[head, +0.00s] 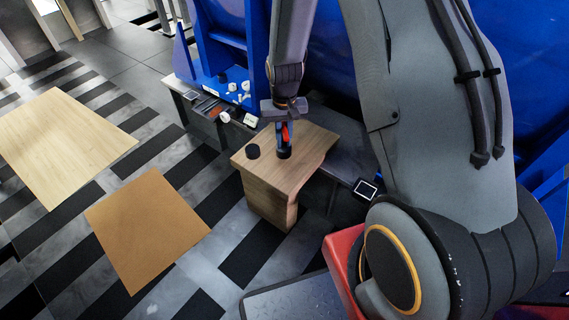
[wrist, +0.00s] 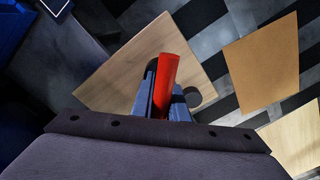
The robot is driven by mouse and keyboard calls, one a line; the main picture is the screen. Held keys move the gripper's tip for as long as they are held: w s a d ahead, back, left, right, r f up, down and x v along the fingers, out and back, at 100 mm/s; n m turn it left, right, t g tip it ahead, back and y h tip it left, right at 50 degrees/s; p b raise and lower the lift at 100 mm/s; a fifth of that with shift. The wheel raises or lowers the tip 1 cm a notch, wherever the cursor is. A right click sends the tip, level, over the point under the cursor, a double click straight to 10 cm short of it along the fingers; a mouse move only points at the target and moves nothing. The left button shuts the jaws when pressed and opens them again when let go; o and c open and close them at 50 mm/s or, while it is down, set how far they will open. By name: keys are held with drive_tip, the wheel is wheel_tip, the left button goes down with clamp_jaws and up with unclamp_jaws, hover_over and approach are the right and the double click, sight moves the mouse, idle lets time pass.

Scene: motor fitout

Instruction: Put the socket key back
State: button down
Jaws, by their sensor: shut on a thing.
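My gripper (head: 284,136) is over the wooden stand, pointing down, with its blue fingers shut on a red-handled tool, which looks like the socket key (head: 286,132). In the wrist view, the red handle (wrist: 165,80) stands out between the fingers (wrist: 161,103). A dark round part (head: 284,153) shows just below the fingers, at the stand's top; I cannot tell whether it belongs to the key or to the stand. A black round piece (head: 253,151) sits on the stand to the left, and it also shows in the wrist view (wrist: 194,96).
The wooden stand (head: 268,175) has a bare top around the gripper. A blue bench (head: 228,84) behind holds several small white parts. A brown board (head: 147,228) and a pale board (head: 60,145) are at left. A dark surface (head: 345,160) adjoins the stand at right.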

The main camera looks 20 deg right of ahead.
drive_tip(key=shift+f+b, duration=0.5)
drive_tip(key=shift+f, duration=3.85)
drive_tip(key=shift+f, duration=0.2)
drive_tip(key=c, duration=1.7)
unclamp_jaws()
drive_tip(key=shift+c, duration=0.2)
